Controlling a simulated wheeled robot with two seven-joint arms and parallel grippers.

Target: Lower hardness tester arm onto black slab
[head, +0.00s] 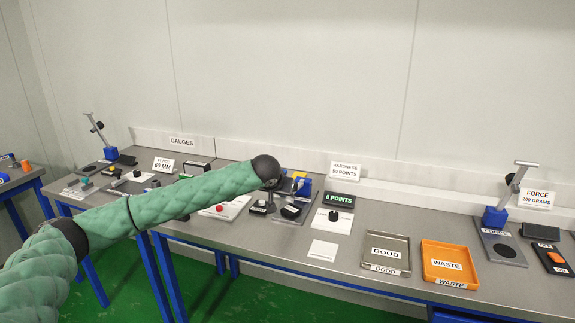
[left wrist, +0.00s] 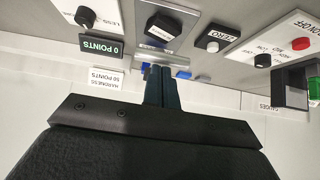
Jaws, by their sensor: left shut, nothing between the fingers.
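The hardness tester shows a blue base block (head: 305,186) on a grey plate in the head view, under the HARDNESS 50 POINTS sign (head: 345,170). My left gripper (head: 271,185) is beside the block, partly hidden by my wrist. In the left wrist view its fingers (left wrist: 159,68) are shut with nothing between them, and a bit of blue shows behind them. The black slab (left wrist: 163,27) lies on the tester's plate (left wrist: 174,12), beyond the fingertips. I cannot make out the tester arm's angle. The display (head: 341,200) reads 0 POINTS. My right gripper is not in view.
GOOD (head: 384,254) and WASTE (head: 450,262) trays lie further right. The force gauge (head: 500,215) has a raised arm.

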